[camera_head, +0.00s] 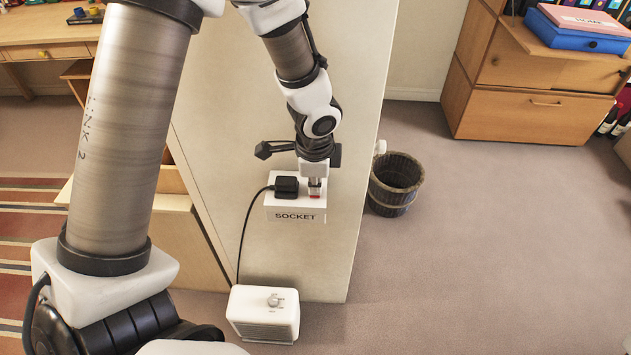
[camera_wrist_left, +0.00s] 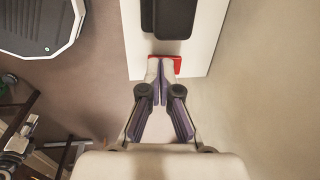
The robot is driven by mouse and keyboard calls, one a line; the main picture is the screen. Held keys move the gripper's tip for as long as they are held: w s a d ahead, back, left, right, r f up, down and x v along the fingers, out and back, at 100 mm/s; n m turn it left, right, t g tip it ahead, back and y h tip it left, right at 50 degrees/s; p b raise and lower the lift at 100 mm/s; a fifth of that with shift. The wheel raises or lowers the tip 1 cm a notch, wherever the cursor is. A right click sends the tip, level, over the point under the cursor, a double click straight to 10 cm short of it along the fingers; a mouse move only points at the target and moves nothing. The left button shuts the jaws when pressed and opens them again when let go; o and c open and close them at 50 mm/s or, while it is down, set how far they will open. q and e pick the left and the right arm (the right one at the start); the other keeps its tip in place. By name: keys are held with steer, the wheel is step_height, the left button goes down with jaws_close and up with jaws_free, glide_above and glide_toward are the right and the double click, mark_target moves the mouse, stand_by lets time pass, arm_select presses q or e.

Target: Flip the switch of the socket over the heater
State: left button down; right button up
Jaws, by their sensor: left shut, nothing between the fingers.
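The white socket box (camera_head: 296,207), labelled SOCKET, is mounted on the side of a pale panel. A black plug (camera_head: 286,187) sits in it, with a cable running down to the white heater (camera_head: 264,313) on the floor. The red switch (camera_head: 315,196) is at the socket's right end; it also shows in the left wrist view (camera_wrist_left: 177,66). My left gripper (camera_head: 315,184) is shut and empty, pointing down, its tips right at the switch. In the left wrist view the closed fingertips (camera_wrist_left: 160,62) overlap the red switch and hide its middle; whether they touch cannot be told. My right gripper is out of view.
The pale panel (camera_head: 355,130) stands beside the arm. A wooden bucket (camera_head: 395,186) is on the floor to its right. A wooden drawer cabinet (camera_head: 530,113) stands at the back right, and a desk (camera_head: 45,32) at the back left. The carpet at right is clear.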

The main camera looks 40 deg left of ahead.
arm_select(q)
steer(key=r+p, duration=0.3)
steer(key=p, duration=0.1)
steer(key=r+p, duration=0.2)
steer(key=shift+s+d+r, duration=0.2)
steer(key=shift+s+r, duration=0.05)
steer(key=shift+r, duration=0.1)
step_height(320, 180, up, 8)
steer(key=s+p, duration=0.1)
steer(key=shift+s+d+p, duration=0.15)
steer(key=shift+d+p, duration=0.15)
steer(key=shift+p, duration=0.1)
steer(key=shift+r, duration=0.1)
